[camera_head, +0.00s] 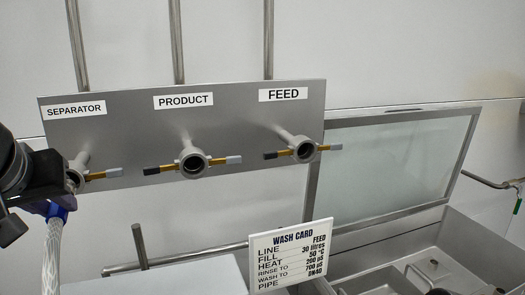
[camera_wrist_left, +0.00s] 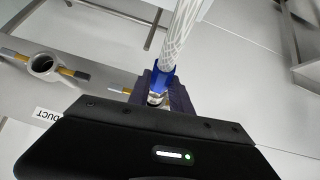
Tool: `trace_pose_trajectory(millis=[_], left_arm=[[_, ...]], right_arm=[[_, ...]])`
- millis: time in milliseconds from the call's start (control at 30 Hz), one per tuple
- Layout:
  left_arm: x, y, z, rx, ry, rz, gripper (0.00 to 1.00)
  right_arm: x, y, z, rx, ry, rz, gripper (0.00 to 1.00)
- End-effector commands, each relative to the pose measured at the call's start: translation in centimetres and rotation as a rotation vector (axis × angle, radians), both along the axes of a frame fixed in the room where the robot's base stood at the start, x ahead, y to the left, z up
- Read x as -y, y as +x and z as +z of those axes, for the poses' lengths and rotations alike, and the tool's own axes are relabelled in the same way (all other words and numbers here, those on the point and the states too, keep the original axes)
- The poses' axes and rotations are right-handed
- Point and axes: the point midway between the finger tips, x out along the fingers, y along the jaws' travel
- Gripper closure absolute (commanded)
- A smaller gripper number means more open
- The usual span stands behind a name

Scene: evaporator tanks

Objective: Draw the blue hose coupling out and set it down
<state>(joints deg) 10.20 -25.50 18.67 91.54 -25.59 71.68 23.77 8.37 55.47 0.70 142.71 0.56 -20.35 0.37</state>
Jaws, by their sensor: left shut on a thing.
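The blue hose coupling (camera_head: 57,211) is at the left of the head view, at the end of a white braided hose (camera_head: 54,250) that hangs down. My left gripper (camera_head: 62,190) is shut on the coupling, just in front of the SEPARATOR port (camera_head: 80,168), and hides part of that port. The left wrist view shows the blue coupling (camera_wrist_left: 161,80) between the dark fingers (camera_wrist_left: 160,96), with a metal end below the blue part. I cannot tell whether the coupling still touches the port. My right gripper is not in view.
The PRODUCT port (camera_head: 193,162) and FEED port (camera_head: 304,149) stick out of the steel panel (camera_head: 235,115), each with side handles. A wash card (camera_head: 291,258) stands at the front. A steel tank with a raised glazed lid (camera_head: 395,160) is at the right.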

Motion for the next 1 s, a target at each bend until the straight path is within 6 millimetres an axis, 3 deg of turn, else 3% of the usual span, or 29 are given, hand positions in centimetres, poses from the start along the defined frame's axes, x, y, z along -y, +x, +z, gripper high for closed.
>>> trace_pose_trajectory(millis=[700,1000], left_arm=[[1.9,-5.2,0.0,0.002,0.0,-0.001,1.0],[2.0,-5.5,0.0,0.001,0.0,-0.001,1.0]], right_arm=[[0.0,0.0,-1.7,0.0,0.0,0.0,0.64],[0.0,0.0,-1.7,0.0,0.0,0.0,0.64]])
